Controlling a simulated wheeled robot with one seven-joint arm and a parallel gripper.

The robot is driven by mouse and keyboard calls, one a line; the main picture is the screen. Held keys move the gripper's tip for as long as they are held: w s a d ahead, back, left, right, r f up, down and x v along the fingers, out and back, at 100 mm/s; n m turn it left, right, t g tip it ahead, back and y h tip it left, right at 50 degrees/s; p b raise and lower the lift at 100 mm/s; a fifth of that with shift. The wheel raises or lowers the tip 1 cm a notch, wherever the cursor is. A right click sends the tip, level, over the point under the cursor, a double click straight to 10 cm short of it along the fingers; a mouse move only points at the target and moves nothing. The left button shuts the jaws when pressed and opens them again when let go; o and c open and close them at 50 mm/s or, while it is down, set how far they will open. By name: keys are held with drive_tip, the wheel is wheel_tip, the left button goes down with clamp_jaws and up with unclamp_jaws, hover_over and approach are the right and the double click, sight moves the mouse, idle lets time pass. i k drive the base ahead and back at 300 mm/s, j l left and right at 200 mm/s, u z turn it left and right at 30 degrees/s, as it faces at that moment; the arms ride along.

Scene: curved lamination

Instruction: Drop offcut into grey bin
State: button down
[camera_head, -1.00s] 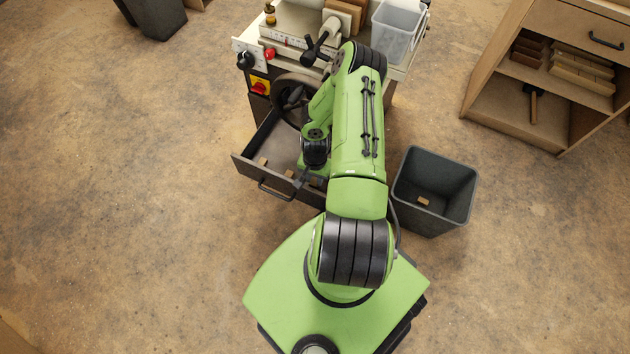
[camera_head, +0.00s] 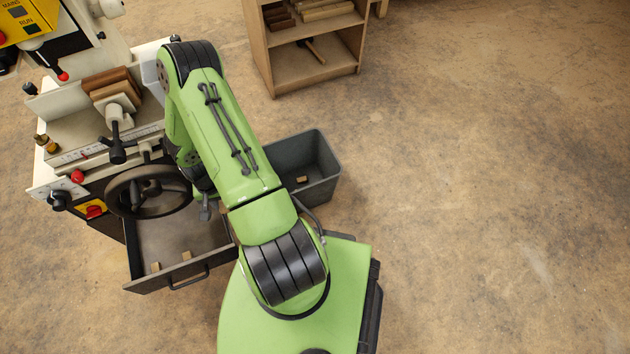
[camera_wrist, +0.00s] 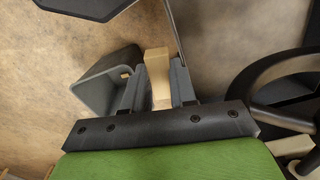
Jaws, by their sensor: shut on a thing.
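My gripper (camera_wrist: 158,85) is shut on an offcut (camera_wrist: 157,68), a pale wooden block that stands between the two fingers in the wrist view. In the head view my arm hides most of the gripper and the block. The grey bin (camera_head: 325,190) stands on the floor to the right of my arm, with one small wooden piece (camera_head: 302,179) lying inside it. In the wrist view the bin (camera_wrist: 92,75) is left of the fingers, and the held block is apart from it. Two other offcuts (camera_head: 187,256) lie in the open drawer (camera_head: 150,284).
The machine with its black handwheel (camera_head: 122,192) stands left of my arm, above the open drawer. The handwheel also shows at the right in the wrist view (camera_wrist: 262,82). A wooden shelf unit (camera_head: 268,70) stands behind. The floor at the right is clear.

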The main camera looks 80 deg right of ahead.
sight(316, 175)
drive_tip(key=z, duration=2.5)
drive_tip(key=i+u, duration=0.2)
drive_tip(key=u, duration=0.2)
drive_tip(key=i+u, duration=0.2)
drive_tip(key=u, duration=0.2)
